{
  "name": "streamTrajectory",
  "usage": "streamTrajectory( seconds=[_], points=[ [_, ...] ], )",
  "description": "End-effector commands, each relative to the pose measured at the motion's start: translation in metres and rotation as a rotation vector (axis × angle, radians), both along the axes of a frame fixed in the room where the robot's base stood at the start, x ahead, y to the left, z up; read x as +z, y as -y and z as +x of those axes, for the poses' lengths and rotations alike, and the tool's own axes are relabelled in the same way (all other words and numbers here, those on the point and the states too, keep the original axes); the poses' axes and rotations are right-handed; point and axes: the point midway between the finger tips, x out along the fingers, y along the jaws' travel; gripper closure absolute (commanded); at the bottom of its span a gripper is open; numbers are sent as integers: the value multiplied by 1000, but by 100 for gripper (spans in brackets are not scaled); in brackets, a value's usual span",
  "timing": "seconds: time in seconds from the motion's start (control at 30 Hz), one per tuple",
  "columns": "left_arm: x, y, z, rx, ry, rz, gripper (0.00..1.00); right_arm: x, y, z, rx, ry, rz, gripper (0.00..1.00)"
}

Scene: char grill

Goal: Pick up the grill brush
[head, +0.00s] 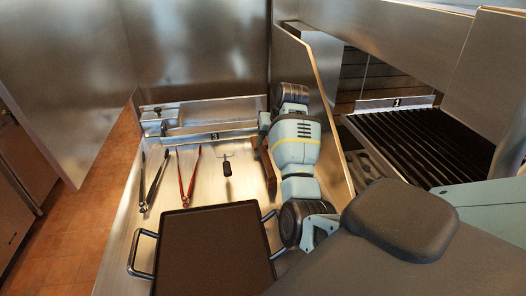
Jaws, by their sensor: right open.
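My left gripper is not in view.
Red tongs (189,178) and dark tongs (153,182) lie left of the brush. The griddle plate (212,245) with metal side handles stands in front. A steel partition (318,100) rises right of the arm, with the grill grate (420,140) beyond. A steel ledge borders the back.

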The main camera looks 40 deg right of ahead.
Motion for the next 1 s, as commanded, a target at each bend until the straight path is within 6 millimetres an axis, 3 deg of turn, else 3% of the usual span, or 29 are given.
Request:
streamTrajectory(
  seconds=[0.53, 0.73, 1.0],
  points=[
    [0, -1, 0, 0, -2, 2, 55, -29, 1, 12, 0, -1, 0, 51],
    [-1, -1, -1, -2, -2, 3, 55, -56, 1, 21, 1, -4, 2, 51],
    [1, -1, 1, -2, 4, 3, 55, -71, 2, 30, 0, 1, 0, 51]
  ],
)
